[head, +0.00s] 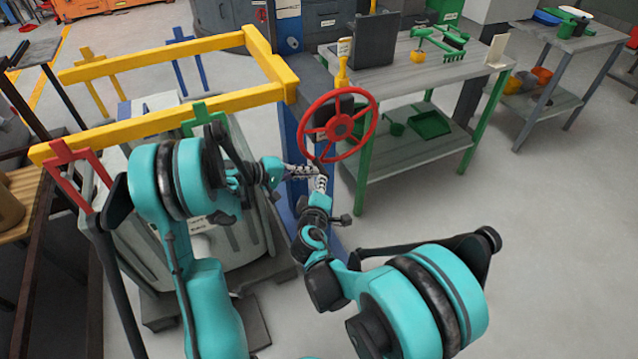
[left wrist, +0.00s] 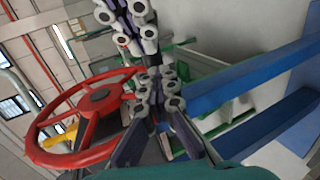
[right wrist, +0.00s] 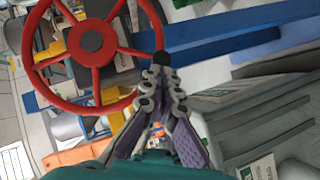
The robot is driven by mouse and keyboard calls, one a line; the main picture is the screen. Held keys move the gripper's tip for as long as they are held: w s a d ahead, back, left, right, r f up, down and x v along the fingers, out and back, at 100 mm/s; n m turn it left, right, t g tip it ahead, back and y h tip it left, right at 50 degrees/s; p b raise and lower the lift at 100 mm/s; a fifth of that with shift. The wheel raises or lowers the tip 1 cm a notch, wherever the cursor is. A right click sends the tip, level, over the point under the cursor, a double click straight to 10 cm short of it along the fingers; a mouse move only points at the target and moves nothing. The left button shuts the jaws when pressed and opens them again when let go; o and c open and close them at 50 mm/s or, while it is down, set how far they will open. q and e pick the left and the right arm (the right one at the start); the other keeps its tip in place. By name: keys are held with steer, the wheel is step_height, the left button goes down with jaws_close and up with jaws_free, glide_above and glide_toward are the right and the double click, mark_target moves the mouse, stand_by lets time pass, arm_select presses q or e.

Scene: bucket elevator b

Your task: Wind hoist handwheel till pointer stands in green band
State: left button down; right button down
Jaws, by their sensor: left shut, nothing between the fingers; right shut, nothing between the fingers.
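The red handwheel (head: 371,125) with its dark hub stands on the blue post (head: 292,130). It also shows in the left wrist view (left wrist: 52,158) and the right wrist view (right wrist: 40,78). My left gripper (head: 305,171) is shut and empty, just left of the wheel's lower rim. My right gripper (head: 321,182) is shut and empty just below that rim. In the right wrist view its fingertips (right wrist: 160,78) are close to a dark round knob (right wrist: 160,64) at the rim; I cannot tell if they touch. I cannot make out the pointer or the green band.
A yellow frame (head: 165,118) surrounds a grey bin on the left. A green-legged workbench (head: 400,75) stands behind and right of the wheel, with a dark box and green tools on it. Another table (head: 560,45) is farther right. The floor at right is clear.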

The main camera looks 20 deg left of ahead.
arm_select(q)
steer(key=shift+s, duration=0.1)
arm_select(e)
steer(key=shift+w+d+f, duration=0.35)
steer(key=shift+w+f, duration=0.05)
steer(key=shift+w, duration=0.05)
arm_select(q)
steer(key=c, duration=1.4)
jaws_free()
steer(key=shift+o, duration=0.2)
steer(key=shift+r, duration=0.1)
